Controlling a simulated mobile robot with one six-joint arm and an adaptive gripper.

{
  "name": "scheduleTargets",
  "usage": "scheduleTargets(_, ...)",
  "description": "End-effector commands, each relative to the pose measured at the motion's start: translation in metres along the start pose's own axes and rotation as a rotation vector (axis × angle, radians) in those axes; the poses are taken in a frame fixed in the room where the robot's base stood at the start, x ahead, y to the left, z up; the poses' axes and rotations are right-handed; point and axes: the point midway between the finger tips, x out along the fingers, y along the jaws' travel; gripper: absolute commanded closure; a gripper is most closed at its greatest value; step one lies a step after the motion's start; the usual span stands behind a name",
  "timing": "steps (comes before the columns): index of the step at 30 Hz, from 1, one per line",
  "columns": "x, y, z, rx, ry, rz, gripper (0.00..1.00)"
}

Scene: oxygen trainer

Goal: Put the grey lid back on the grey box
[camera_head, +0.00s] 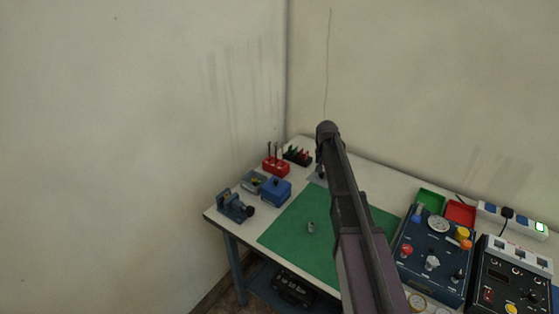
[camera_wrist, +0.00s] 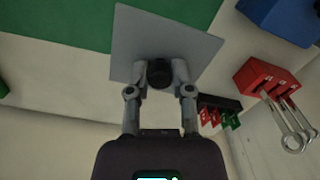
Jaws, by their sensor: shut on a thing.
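My gripper (camera_wrist: 160,78) is shut on the black knob (camera_wrist: 159,72) of the grey lid (camera_wrist: 190,46), a flat square plate in the wrist view. In the head view the lid (camera_head: 315,179) shows only in part beside my arm, near the mat's far edge. The view does not settle how high it is above the table. The grey box (camera_head: 247,184) stands open at the table's left, left of my gripper, with small yellowish things inside. It is not seen in the wrist view.
A blue box (camera_head: 276,192) stands right beside the grey box. A red wrench holder (camera_head: 275,167) and a black holder with red and green handles (camera_head: 297,156) stand behind. A blue vise (camera_head: 233,207) is in front. A small metal part (camera_head: 311,227) stands on the green mat (camera_head: 290,240).

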Motion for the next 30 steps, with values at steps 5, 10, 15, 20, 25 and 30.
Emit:
scheduleTargets(5,-0.024,0.0,0.0,0.0,0.0,0.0,1.0)
scheduleTargets(10,-0.049,0.0,0.0,0.0,0.0,0.0,1.0)
scheduleTargets(15,-0.071,0.0,0.0,0.0,0.0,0.0,1.0)
scheduleTargets(20,-0.083,0.0,0.0,0.0,0.0,0.0,1.0)
scheduleTargets(25,-0.087,0.0,0.0,0.0,0.0,0.0,1.0)
scheduleTargets(30,-0.086,0.0,0.0,0.0,0.0,0.0,1.0)
